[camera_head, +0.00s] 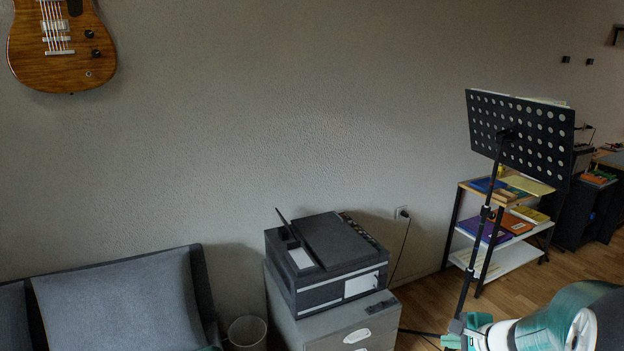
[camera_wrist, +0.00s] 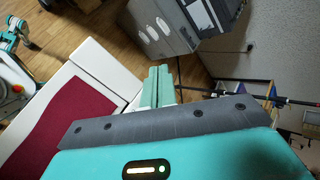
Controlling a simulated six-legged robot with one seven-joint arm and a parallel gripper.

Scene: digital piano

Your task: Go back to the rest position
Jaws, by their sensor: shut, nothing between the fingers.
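My gripper (camera_wrist: 158,74) shows in the wrist view as two pale green fingers side by side, shut with nothing between them. A white-edged piece with a dark red surface (camera_wrist: 65,125) lies below and left of the fingers; I cannot tell whether it is the piano. In the head view my teal and white arm reaches in from the lower right corner, in front of the foot of the black music stand (camera_head: 520,135). I cannot tell whether the arm touches the stand.
A black printer (camera_head: 335,245) stands on a grey cabinet (camera_head: 350,325), with a waste bin (camera_head: 247,333) and a grey sofa (camera_head: 120,300) to its left. A shelf with books (camera_head: 497,265) stands behind the stand. A guitar (camera_head: 62,60) hangs on the wall. Wooden floor shows at right.

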